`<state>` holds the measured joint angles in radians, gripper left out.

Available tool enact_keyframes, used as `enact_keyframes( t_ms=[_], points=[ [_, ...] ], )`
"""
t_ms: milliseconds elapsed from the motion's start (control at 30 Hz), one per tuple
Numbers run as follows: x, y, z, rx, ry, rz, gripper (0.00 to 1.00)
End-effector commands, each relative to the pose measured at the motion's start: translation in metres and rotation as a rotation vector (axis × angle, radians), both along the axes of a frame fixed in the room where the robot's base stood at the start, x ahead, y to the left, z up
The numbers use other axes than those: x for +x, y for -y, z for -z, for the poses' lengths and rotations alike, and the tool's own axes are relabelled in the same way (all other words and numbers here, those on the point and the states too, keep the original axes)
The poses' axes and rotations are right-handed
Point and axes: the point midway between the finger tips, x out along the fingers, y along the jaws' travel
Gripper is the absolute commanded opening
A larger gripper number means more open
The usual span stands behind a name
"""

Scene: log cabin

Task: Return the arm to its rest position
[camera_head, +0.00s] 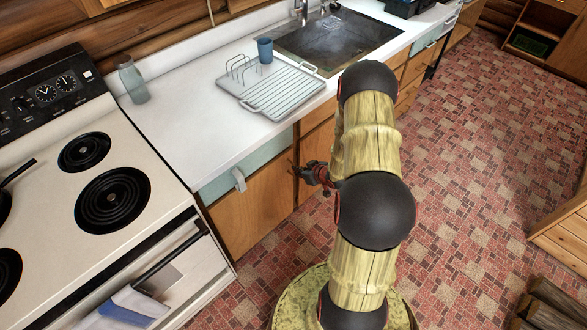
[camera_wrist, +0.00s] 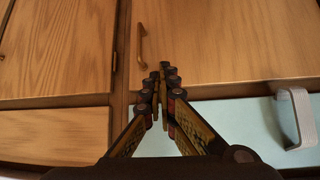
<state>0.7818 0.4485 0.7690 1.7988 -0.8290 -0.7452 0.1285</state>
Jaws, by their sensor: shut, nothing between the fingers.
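My arm stands in the middle of the head view, with yellow-green links and black round joints, folded upward in front of the counter. My gripper (camera_head: 316,174) sticks out to the left of the arm, close to the wooden cabinet fronts below the counter. In the wrist view my gripper (camera_wrist: 160,74) is shut, its fingertips together with nothing between them. It points at the wooden cabinet doors (camera_wrist: 225,40) and a pale blue drawer front (camera_wrist: 230,118). I cannot tell whether it touches them.
A white counter (camera_head: 190,135) holds a glass bottle (camera_head: 132,80), a dish rack (camera_head: 270,90) with a blue cup (camera_head: 265,50), and a sink (camera_head: 335,45). A stove (camera_head: 75,200) stands at left. The tiled floor (camera_head: 470,150) is clear at right; firewood (camera_head: 555,305) lies bottom right.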

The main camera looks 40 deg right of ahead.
Motion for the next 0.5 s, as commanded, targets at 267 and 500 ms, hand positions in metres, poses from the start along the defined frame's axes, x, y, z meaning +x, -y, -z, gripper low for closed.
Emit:
enact_keyframes(
  t_ms=[267, 500],
  points=[
    [-0.027, 0.002, -0.025, 0.0, 0.0, 0.0, 0.0],
    [-0.031, 0.002, -0.027, 0.001, 0.0, -0.001, 0.0]
  ],
)
